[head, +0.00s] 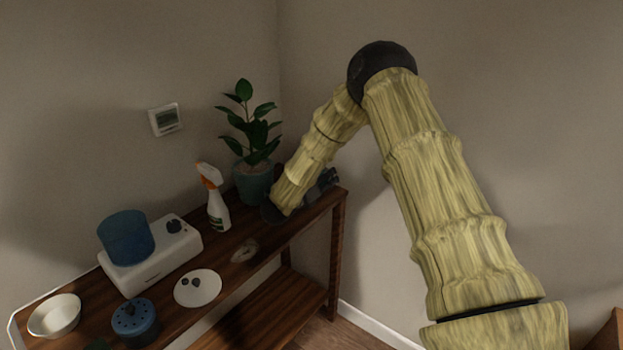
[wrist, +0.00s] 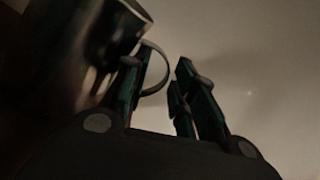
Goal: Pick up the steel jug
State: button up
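The steel jug (wrist: 62,50) shows in the wrist view as a shiny, dark, curved body at the upper left, cut off by the frame edge. Its thin looped handle (wrist: 164,68) reaches into the gap between my fingers. My gripper (wrist: 165,78) is open, with the left finger overlapping the space between jug body and handle and the right finger clear of the handle. I cannot tell whether a finger touches it. In the head view my gripper (head: 328,179) is small and dark at the right end of the wooden table; the jug cannot be made out there, probably behind my arm.
The wooden table (head: 312,222) runs along the wall. A potted plant (head: 254,180) and a spray bottle (head: 216,205) stand close left of my arm.

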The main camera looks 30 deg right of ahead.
jog(key=shift+x, duration=0.85)
grip_shut()
jog(key=shift+r, duration=0.25)
